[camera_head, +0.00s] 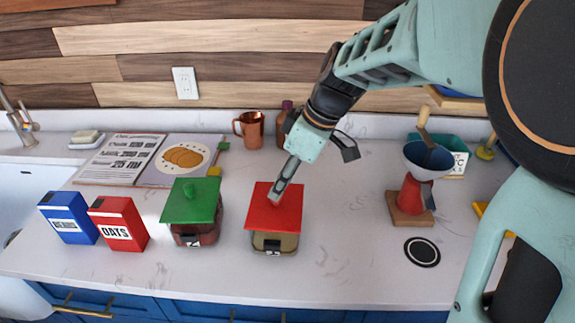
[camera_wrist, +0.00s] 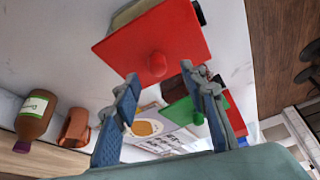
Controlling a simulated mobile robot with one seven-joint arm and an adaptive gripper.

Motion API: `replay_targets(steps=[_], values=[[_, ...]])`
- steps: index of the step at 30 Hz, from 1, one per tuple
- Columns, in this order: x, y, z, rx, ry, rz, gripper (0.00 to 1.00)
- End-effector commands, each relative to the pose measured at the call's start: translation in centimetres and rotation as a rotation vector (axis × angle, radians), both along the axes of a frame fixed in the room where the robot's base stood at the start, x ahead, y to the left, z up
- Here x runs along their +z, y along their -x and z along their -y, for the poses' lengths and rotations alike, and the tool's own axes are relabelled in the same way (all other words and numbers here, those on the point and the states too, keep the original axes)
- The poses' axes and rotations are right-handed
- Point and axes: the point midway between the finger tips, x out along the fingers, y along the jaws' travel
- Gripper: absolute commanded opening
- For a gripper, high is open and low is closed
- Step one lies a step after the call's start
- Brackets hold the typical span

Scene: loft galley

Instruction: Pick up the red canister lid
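The red canister lid (camera_head: 285,219) is a flat square plate resting on a tan canister (camera_head: 274,242) on the counter. In the wrist view the lid (camera_wrist: 185,35) shows its round red knob (camera_wrist: 156,66) just beyond my fingertips, roughly between them. My gripper (camera_head: 274,197) comes down over the lid from above and behind, slightly tilted. In the wrist view its two blue-padded fingers (camera_wrist: 166,88) are apart, with nothing held between them. The knob is mostly hidden by the gripper in the head view.
A green-lidded canister (camera_head: 192,203) stands close to the left, with a red oats box (camera_head: 119,224) and a blue box (camera_head: 69,217) beyond. A copper mug (camera_head: 251,129) and brown bottle (camera_head: 284,122) stand behind. Right of the lid, the counter is clear up to the red grinder (camera_head: 414,192).

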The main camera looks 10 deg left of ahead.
Motion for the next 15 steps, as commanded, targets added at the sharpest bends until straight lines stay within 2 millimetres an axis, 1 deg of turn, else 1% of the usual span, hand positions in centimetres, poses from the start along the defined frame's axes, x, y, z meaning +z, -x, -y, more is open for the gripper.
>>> replay_targets(steps=[6, 9, 15], values=[[-3.0, -0.5, -1.1, 0.001, 0.002, -0.006, 0.39], [-4.0, -0.6, -1.4, 0.0, 0.001, -0.004, 0.39], [-4.5, -0.7, -1.6, -0.001, 0.001, -0.002, 0.39]])
